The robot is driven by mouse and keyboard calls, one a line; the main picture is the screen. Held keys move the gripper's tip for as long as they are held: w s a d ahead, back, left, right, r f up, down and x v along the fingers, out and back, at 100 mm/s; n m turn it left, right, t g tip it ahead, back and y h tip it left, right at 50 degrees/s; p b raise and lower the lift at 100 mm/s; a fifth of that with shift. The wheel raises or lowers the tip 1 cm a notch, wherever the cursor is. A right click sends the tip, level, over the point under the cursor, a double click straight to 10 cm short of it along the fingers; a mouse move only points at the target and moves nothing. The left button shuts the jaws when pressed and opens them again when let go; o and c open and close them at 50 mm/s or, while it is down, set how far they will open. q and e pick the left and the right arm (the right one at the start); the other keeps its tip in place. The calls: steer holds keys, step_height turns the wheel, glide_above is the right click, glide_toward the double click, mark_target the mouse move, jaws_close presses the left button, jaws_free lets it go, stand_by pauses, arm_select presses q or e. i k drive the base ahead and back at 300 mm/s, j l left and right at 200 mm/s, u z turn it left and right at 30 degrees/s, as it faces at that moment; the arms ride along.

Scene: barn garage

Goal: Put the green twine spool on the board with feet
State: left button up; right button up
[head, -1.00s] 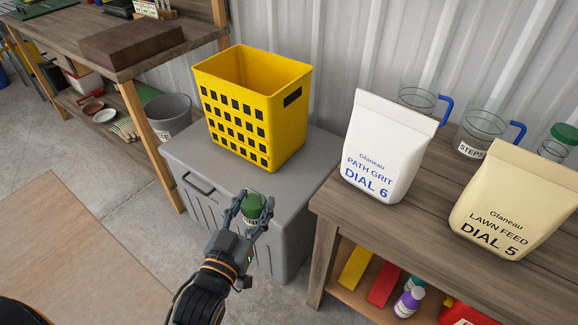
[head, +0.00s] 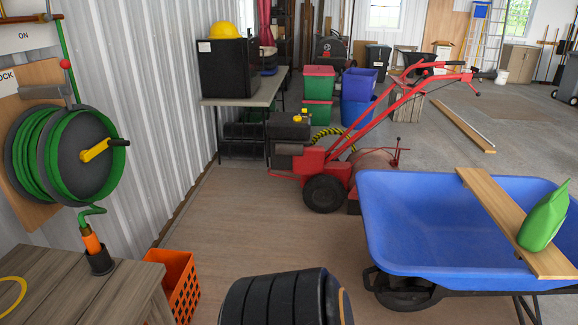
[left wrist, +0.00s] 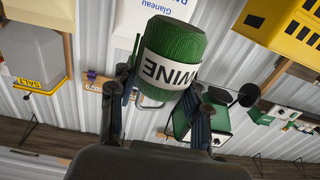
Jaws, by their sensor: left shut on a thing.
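The green twine spool (left wrist: 172,42) shows in the left wrist view, with a white label reading part of TWINE. My left gripper (left wrist: 160,84) is shut on it, one finger on each side, and holds it up off any surface. Neither the spool nor my left gripper shows in the head view. My right gripper is not in view.
A blue wheelbarrow (head: 420,225) has a plank (head: 492,205) across it with a green jug (head: 545,215) on top. A red tiller (head: 335,165) stands behind. A wooden table (head: 85,285) is at lower left, beside an orange crate (head: 183,285). A black ribbed object (head: 275,300) is at the bottom.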

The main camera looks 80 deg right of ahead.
mark_target(500, 202)
steer(key=l+z, duration=0.15)
steer(key=z, duration=2)
steer(key=l+z, duration=0.2)
steer(key=z, duration=0.25)
steer(key=i+l+z, duration=0.1)
steer(key=z, duration=0.3)
steer(key=i+l+z, duration=0.1)
steer(key=z, duration=0.35)
steer(key=i+z, duration=0.2)
steer(key=z, duration=0.25)
steer(key=i+l+z, duration=0.1)
steer(key=z, duration=0.35)
steer(key=i+j+z, duration=0.25)
steer(key=i+z, duration=0.2)
steer(key=i+j+z, duration=0.45)
steer(key=i, duration=0.2)
steer(key=i+j, duration=0.45)
